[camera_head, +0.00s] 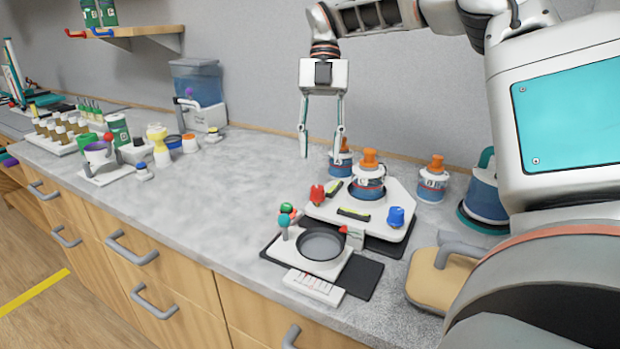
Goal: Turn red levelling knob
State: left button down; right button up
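The red levelling knob (317,195) sits on the left corner of a white levelling platform (385,215) on the grey counter. The platform also carries a blue knob (396,217) at its front right and a blue jar with an orange cap (369,175) near its back. My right gripper (320,155) hangs pointing down above the counter, behind and above the red knob. Its two fingers are apart with nothing between them. My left gripper is not in view.
A balance-like device with a dark round pan (321,244) stands in front of the platform. Orange-capped jars (432,180) stand behind it. A tan block with a grey handle (440,278) lies at the right. The counter's middle left is clear.

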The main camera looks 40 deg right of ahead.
aim_at(318, 188)
jog(key=shift+w+x, duration=0.2)
jog(key=shift+x, duration=3.8)
jog(key=shift+d+f, duration=0.1)
jog(key=shift+d, duration=0.05)
grip_shut()
